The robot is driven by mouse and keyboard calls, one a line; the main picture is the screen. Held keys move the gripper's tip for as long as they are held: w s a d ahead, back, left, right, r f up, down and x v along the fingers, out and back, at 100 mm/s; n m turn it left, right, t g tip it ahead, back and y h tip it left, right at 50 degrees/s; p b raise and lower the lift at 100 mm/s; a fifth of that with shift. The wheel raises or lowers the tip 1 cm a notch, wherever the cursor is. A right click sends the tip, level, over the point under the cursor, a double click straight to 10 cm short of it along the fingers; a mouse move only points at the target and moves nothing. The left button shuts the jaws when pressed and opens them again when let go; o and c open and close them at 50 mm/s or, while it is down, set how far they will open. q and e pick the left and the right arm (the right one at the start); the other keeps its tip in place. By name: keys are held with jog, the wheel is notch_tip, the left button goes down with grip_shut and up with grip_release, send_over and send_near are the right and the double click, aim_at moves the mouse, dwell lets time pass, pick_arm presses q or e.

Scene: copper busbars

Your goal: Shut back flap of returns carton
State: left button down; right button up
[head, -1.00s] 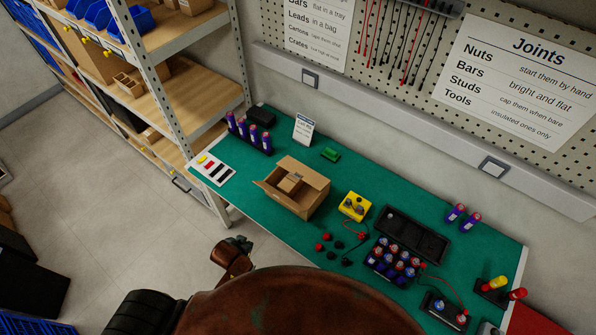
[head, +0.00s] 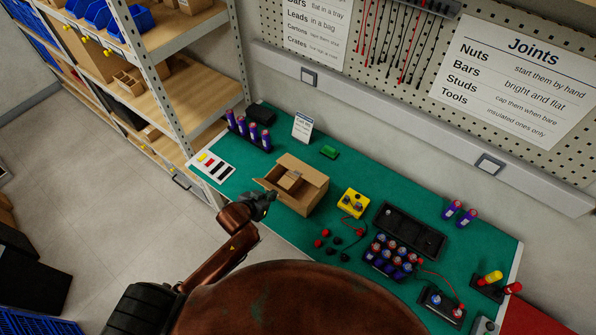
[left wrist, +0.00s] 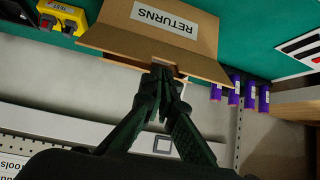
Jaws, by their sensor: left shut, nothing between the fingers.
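My left gripper (head: 268,196) is shut and empty, close to the carton's left front corner. Its fingertips (left wrist: 163,74) overlap the carton's opening in the wrist view; I cannot tell if they touch. My right gripper is not in view.
A battery rack (head: 248,134) and a card (head: 303,126) stand behind and left of the carton. A yellow tester (head: 354,203) stands at its right, with loose red and black caps (head: 325,242) in front. The wall rail (head: 385,120) runs behind the bench.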

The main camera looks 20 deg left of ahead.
pick_arm(q)
jog(key=w+d+r+m+t+h, duration=0.1)
jog(key=w+d+r+t+h, duration=0.15)
jog(key=w, duration=0.65)
send_over(305, 169)
jog(key=s+a, duration=0.1)
jog(key=s, duration=0.2)
notch_tip(305, 169, down, 4)
jog(key=shift+w+a+r+g, duration=0.1)
jog(key=shift+w+a+g, duration=0.05)
jog(key=shift+g, duration=0.3)
jog(key=shift+s+a+f, duration=0.1)
jog(key=shift+s+f, duration=0.15)
jog(key=shift+f, duration=0.4)
jog(key=shift+s+a+f, duration=0.1)
jog(key=shift+s+f, duration=0.1)
jog(key=shift+f, duration=0.45)
jog(key=shift+s+f, duration=0.25)
jog(key=shift+f, duration=0.4)
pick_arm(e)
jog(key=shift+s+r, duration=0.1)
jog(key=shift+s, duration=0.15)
pick_arm(q)
jog(key=shift+s+a+f+p, duration=0.1)
jog(key=shift+s+f+p, duration=0.15)
jog(key=shift+p, duration=0.15)
jog(key=shift+s+f, duration=0.1)
jog(key=shift+f, duration=0.45)
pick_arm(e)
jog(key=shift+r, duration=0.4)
